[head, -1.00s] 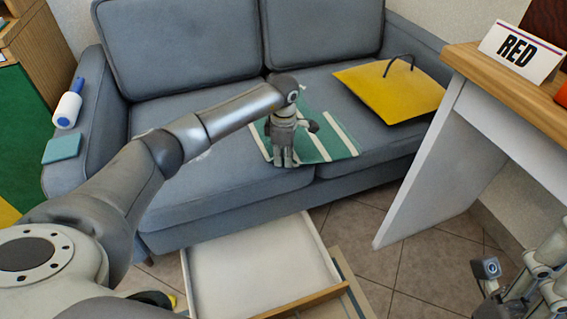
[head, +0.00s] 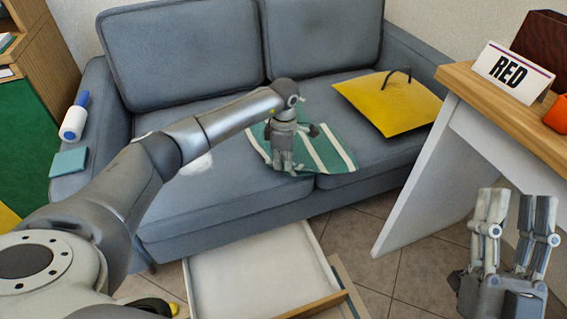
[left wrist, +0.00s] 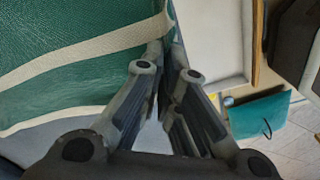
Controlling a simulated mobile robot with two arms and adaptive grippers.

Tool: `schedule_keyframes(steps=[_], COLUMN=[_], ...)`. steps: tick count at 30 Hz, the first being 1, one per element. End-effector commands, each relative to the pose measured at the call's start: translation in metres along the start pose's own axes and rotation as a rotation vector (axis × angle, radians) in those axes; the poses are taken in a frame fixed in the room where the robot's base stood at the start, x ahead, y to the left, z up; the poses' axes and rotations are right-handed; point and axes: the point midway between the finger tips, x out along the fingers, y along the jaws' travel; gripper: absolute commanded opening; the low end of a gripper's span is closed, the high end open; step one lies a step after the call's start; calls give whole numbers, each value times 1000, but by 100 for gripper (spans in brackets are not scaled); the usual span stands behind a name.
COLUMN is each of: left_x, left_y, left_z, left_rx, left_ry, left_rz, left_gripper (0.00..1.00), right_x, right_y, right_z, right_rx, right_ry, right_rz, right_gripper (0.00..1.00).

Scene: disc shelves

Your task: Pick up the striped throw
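The striped throw (head: 336,146), green with cream stripes, lies on the sofa's seat near its front edge. Its outline is wavy and bunched at my left gripper. My left gripper (head: 284,167) points down onto the throw. In the left wrist view the throw (left wrist: 85,92) fills the left side, and the fingers (left wrist: 172,72) are close together at its edge, with cloth between the tips. My right gripper (head: 514,205) is raised at the right, fingers apart and empty, away from the throw.
The grey sofa (head: 225,195) also holds a yellow cushion-like bag (head: 385,108) with a dark handle. A white bottle (head: 74,122) and teal block (head: 68,162) sit on its left arm.

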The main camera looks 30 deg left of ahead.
Motion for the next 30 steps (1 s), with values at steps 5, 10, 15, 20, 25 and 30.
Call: schedule_keyframes(steps=[5, 10, 15, 20, 25, 30], left_x=[-15, -25, -36, -46, -55, -65], left_y=[0, 0, 0, 1, 1, 1], left_z=[0, 0, 0, 0, 0, 0], left_rx=[0, 0, 0, 0, 0, 0], left_ry=[-1, -1, -1, -1, -1, -1], left_rz=[1, 1, 2, 3, 3, 2], left_gripper=[0, 0, 0, 0, 0, 0], right_x=[-2, -12, -30, -53, -82, -113], right_y=[4, 9, 14, 19, 24, 27], right_z=[34, 66, 94, 117, 137, 149], right_rx=[-9, -16, -21, -25, -28, -29], right_ry=[-202, -390, -576, -750, -934, -1104], right_rz=[8, 18, 28, 39, 51, 63], right_gripper=[40, 40, 40, 40, 40, 40])
